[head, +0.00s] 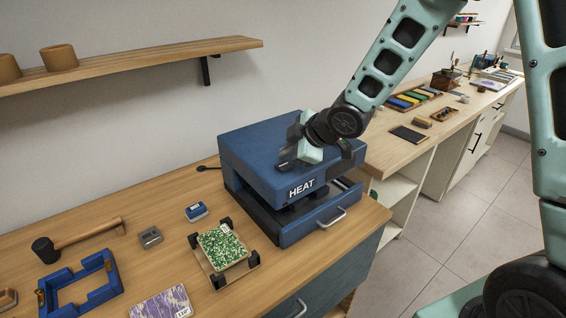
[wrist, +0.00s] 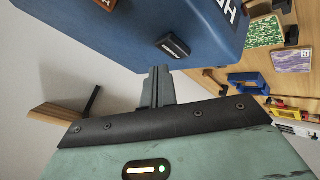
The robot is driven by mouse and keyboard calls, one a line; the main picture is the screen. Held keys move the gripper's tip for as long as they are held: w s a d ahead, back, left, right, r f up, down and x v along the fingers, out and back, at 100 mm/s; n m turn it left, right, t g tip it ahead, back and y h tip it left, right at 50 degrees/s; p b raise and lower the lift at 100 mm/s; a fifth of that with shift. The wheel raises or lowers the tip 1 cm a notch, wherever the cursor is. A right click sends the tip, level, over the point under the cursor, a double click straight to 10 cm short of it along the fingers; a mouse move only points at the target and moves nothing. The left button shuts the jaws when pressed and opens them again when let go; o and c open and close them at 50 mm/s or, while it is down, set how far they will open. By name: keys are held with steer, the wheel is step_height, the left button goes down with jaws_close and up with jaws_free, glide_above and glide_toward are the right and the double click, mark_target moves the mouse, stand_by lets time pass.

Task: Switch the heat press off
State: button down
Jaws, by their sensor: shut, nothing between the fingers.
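The blue heat press (head: 255,150), marked HEAT on its front, stands on the wooden bench. It also fills the top of the wrist view (wrist: 135,35). A small black switch with pale lettering (wrist: 174,46) shows on the press's blue surface in the wrist view. My gripper (wrist: 160,72) is shut and empty, its fingertips just beside the switch. I cannot tell whether they touch it. In the head view my gripper (head: 287,163) is over the front of the press, where my wrist hides part of it. The switch's setting is too small to read.
Left of the press are a green speckled block on a stand (head: 222,247), a blue box (head: 196,211), a mallet (head: 80,240), a blue frame (head: 80,283) and a purple block (head: 161,303). A shelf (head: 140,62) hangs above. A drawer handle (head: 332,218) sticks out in front.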

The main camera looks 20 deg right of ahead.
mark_target(288, 166)
step_height(288, 166, up, 6)
steer(key=p, duration=0.4)
steer(key=shift+f, duration=0.25)
steer(key=s+a+f+m+g+h+b, duration=0.1)
steer(key=s+a+m+g+b, duration=0.1)
steer(key=s, duration=0.9)
steer(key=s+a+f+m+g+h+b, duration=0.1)
steer(key=s+a+f+m+g+b, duration=0.1)
steer(key=s, duration=0.8)
steer(key=s+a+f+m+g+h+b, duration=0.1)
steer(key=s+a+m+g+h+b, duration=0.1)
steer(key=s, duration=0.9)
steer(key=shift+s+a+f+m+g+b, duration=0.3)
steer(key=shift+a+m+g+b, duration=0.25)
steer(key=shift+g, duration=0.45)
